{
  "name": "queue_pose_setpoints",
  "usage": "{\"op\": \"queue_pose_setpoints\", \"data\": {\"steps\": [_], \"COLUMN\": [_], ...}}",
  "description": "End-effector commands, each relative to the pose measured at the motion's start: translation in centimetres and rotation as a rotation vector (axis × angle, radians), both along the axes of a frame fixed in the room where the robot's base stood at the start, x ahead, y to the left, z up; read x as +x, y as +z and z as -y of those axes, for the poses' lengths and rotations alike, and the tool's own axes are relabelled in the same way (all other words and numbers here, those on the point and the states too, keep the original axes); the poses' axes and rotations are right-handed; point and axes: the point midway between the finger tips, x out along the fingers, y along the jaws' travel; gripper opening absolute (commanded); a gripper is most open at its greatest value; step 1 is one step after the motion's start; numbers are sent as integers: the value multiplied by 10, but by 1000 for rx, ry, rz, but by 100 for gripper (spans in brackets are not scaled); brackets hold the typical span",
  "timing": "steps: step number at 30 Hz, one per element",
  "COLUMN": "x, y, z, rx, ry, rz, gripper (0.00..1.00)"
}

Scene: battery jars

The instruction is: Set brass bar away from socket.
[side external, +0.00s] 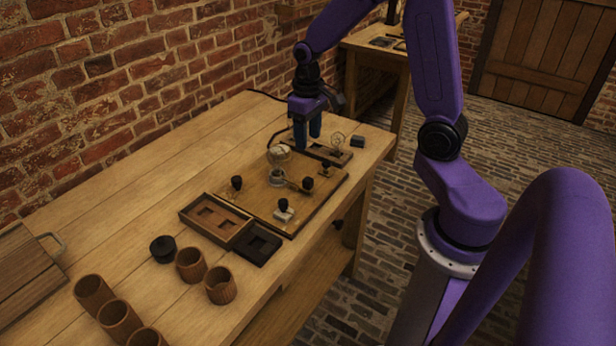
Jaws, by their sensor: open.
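Nothing shows between the fingers. A small brassy piece (294,184), possibly the brass bar, lies on the board by a black knob (307,183). Its left end is close to a small grey round fitting (276,178), which may be the socket; I cannot tell whether they touch. A pale round object (279,154) stands behind the fitting, left of and below my gripper in the picture.
Other black knobs (236,183) stand on the board, one on a white block (285,215). A wooden tray (216,219) and black tray (257,245) lie in front. Several brown cups (221,285) and a black lid-like disc (163,249) stand nearer.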

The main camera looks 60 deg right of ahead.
Motion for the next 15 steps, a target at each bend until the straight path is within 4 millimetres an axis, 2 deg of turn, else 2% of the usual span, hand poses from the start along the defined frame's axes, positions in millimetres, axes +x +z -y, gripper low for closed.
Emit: {"op": "queue_pose_setpoints", "data": {"steps": [3, 15], "x": [-2, -1], "y": [-25, -89], "z": [0, -1], "rx": [0, 0], "ry": [1, 1], "rz": [-8, -6], "gripper": [51, 51]}}
